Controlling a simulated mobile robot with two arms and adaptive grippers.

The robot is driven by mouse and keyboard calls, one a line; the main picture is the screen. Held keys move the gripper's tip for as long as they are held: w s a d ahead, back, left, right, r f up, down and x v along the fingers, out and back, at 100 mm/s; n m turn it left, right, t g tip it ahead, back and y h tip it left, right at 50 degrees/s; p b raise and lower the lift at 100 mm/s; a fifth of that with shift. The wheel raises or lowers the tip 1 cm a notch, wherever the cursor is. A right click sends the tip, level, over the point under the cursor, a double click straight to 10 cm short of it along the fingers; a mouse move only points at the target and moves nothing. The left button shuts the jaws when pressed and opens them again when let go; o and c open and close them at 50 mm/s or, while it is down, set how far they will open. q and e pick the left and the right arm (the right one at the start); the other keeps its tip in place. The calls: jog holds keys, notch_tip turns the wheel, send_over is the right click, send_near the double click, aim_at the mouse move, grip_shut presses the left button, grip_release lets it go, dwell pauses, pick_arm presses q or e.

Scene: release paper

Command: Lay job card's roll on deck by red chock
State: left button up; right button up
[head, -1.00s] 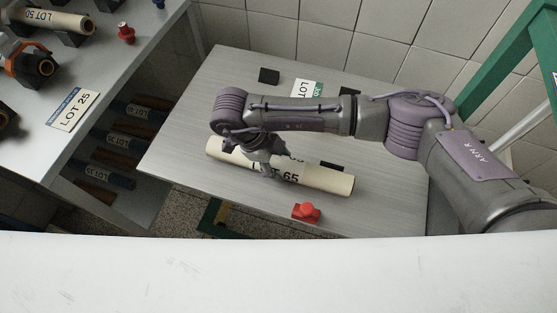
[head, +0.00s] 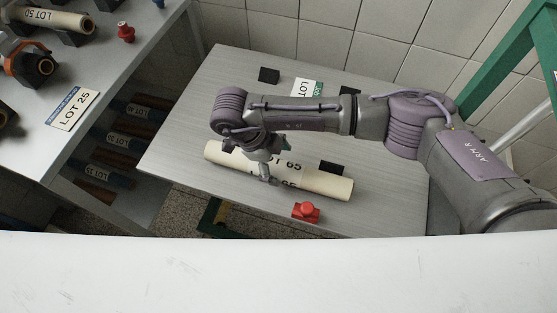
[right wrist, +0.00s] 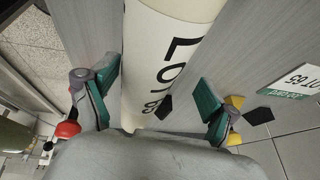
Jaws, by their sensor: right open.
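A long cream roll marked LOT 65 (head: 318,181) lies on the grey deck (head: 185,140), slanting down to the right. It also shows in the right wrist view (right wrist: 165,50). My right gripper (head: 268,172) is over the roll's middle. In the right wrist view my right gripper (right wrist: 158,92) is open, with green-padded fingers apart on both sides of the roll. The red chock (head: 307,212) sits on the deck just in front of the roll's right part. A card with a green strip (head: 307,88) lies farther back; in the right wrist view it reads LOT 65 (right wrist: 300,80). My left gripper is not in view.
Black blocks stand on the deck behind the roll, one at the back left (head: 269,75), another near the roll (head: 331,168). The left bench (head: 110,60) holds a LOT 25 card (head: 73,109), a LOT 50 roll (head: 45,17) and a red knob (head: 125,32). A tiled wall closes the back.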

jog(key=v, duration=1.2)
